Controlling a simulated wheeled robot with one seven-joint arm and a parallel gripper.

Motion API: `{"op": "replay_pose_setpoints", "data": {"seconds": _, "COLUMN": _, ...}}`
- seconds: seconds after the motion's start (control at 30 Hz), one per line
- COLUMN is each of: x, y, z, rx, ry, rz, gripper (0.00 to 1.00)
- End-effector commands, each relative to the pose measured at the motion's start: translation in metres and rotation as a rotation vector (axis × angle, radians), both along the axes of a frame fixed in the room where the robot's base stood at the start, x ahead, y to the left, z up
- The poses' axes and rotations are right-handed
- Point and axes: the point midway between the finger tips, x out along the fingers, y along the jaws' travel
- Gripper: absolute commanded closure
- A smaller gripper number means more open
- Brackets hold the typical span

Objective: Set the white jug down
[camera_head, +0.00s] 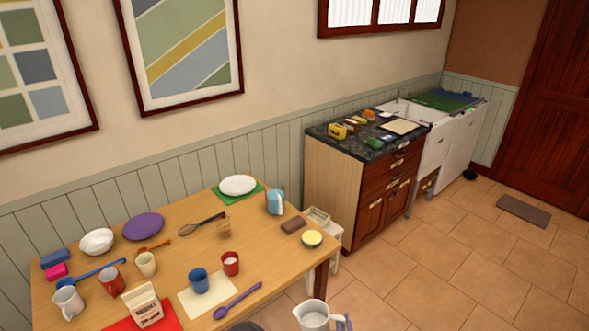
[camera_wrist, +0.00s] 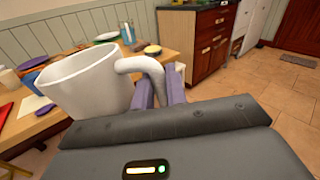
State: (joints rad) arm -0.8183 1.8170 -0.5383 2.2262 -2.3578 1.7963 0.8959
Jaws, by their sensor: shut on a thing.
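The white jug (camera_head: 313,316) is at the bottom edge of the head view, upright and off the right front side of the wooden table. In the wrist view the jug (camera_wrist: 88,84) fills the left side, with its handle towards my gripper. My gripper (camera_wrist: 162,84) is shut on the jug's handle with its purple-grey fingers. In the head view only a little of my gripper (camera_head: 344,322) shows beside the jug. The wooden table (camera_head: 270,268) stands to the left of the jug, and the jug appears held in the air. Its underside is hidden.
Bare wood shows near the right front edge. A dark-topped cabinet (camera_head: 335,183) stands behind.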

Motion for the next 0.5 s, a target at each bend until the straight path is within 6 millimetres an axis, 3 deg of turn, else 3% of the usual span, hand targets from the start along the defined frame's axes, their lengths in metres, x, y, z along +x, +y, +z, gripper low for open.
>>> {"op": "replay_pose_setpoints", "data": {"seconds": 0.07, "x": 0.003, "y": -0.003, "z": -0.007, "rx": 0.0, "ry": -0.004, "rz": -0.003, "gripper": 1.0}}
{"op": "replay_pose_setpoints", "data": {"seconds": 0.5, "x": 0.008, "y": -0.013, "z": -0.001, "rx": 0.003, "ry": -0.008, "rz": -0.022, "gripper": 1.0}}
